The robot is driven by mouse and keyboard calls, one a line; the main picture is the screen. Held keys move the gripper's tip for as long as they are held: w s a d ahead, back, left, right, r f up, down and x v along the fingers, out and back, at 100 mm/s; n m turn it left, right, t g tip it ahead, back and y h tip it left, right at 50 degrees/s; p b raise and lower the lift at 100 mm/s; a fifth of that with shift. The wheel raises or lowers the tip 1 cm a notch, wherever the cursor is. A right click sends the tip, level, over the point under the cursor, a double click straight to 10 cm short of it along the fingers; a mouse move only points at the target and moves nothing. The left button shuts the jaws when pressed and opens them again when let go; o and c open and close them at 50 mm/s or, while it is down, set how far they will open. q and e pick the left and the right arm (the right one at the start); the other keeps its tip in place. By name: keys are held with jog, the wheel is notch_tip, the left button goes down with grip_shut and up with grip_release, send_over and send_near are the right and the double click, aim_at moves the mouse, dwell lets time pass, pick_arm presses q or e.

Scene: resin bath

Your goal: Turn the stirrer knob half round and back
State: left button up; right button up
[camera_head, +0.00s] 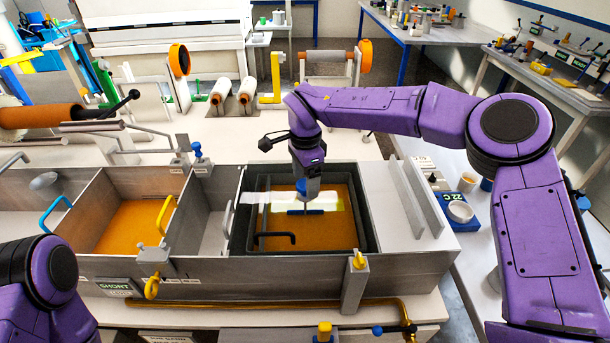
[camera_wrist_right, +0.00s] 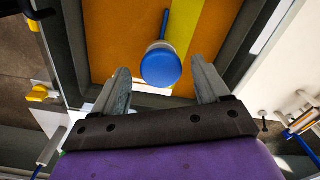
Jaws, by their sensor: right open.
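The stirrer knob (camera_wrist_right: 161,66) is a round blue cap on a pale body, seen from above in the right wrist view. A blue bar (camera_wrist_right: 166,24) shows beyond it. In the head view the knob is mostly hidden by my gripper, and the blue bar (camera_head: 305,212) lies low over the orange resin bath (camera_head: 330,235). My right gripper (camera_wrist_right: 158,72) is open above the bath, pointing down. Its two fingers stand on either side of the knob with a gap on both sides. In the head view this gripper (camera_head: 308,172) hangs over the tank. My left gripper is out of view.
The dark tank rim (camera_head: 372,225) surrounds the bath. A black bar handle (camera_head: 275,238) lies in its left part. A second orange compartment (camera_head: 130,225) with a yellow handle is to the left. A yellow-topped post (camera_head: 358,265) stands in front. Metal rails (camera_head: 425,200) stand right.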

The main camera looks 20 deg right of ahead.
jog(key=shift+w+f, duration=0.4)
jog(key=shift+f, duration=0.1)
jog(key=shift+s+r, duration=0.15)
jog(key=shift+s, duration=0.05)
jog(key=shift+s+r, duration=0.15)
jog(key=shift+s, duration=0.1)
jog(key=shift+c, duration=1.2)
jog(key=shift+s, duration=0.1)
jog(key=c, duration=0.5)
jog(key=shift+w, duration=0.2)
jog(key=shift+c, duration=1.4)
jog(key=shift+s, duration=0.1)
